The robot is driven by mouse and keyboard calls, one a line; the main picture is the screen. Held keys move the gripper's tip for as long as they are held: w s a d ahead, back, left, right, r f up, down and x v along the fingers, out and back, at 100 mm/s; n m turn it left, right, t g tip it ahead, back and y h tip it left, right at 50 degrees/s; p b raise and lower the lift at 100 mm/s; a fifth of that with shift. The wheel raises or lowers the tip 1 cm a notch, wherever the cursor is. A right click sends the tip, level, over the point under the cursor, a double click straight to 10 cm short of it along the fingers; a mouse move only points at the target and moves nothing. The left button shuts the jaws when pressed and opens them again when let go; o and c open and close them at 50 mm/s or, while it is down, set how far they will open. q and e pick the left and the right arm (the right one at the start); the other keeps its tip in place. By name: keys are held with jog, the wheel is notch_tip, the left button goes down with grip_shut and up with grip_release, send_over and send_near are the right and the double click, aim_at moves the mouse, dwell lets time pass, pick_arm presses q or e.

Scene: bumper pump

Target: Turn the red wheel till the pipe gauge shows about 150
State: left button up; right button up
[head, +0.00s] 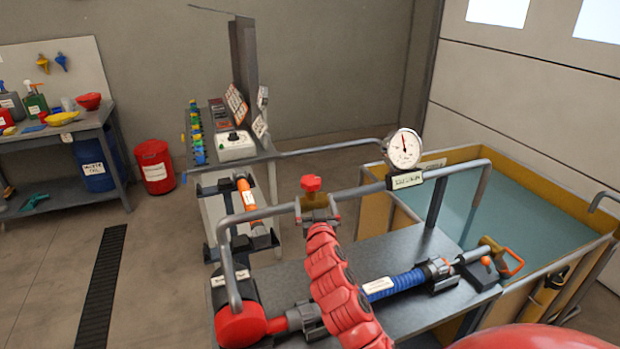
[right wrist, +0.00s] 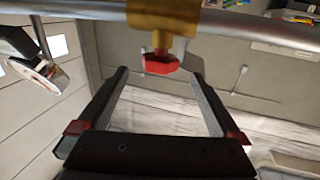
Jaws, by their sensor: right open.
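The small red wheel (head: 311,183) sits on top of a brass valve body (head: 318,203) on the grey pipe. The round white pipe gauge (head: 404,149) stands to its right; its needle points roughly straight up, and the numbers are too small to read. In the right wrist view, turned upside down, the wheel (right wrist: 160,62) hangs below the brass body. My right gripper (right wrist: 157,75) is open, with the wheel near and between the line of its fingertips, not gripped. In the head view my red arm hides most of that gripper. My left gripper is not in view.
Pipes run around the valve above a grey bench (head: 405,255) with a blue hose (head: 395,284) and a red pump (head: 241,325). A water tank (head: 540,215) stands right. A control box (head: 236,146) and a red bin (head: 155,167) stand behind. Floor at left is clear.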

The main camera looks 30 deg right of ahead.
aim_at(311, 183)
jog(key=p+x, duration=0.2)
jog(key=x, duration=0.7)
jog(key=shift+w+d+r, duration=0.15)
jog(key=shift+w, duration=0.15)
jog(key=shift+w+d+p, duration=0.2)
jog(key=shift+w+p, duration=0.05)
jog(key=shift+p, duration=0.05)
jog(key=shift+w, duration=0.3)
jog(key=shift+w+d, duration=0.2)
jog(key=shift+w, duration=0.15)
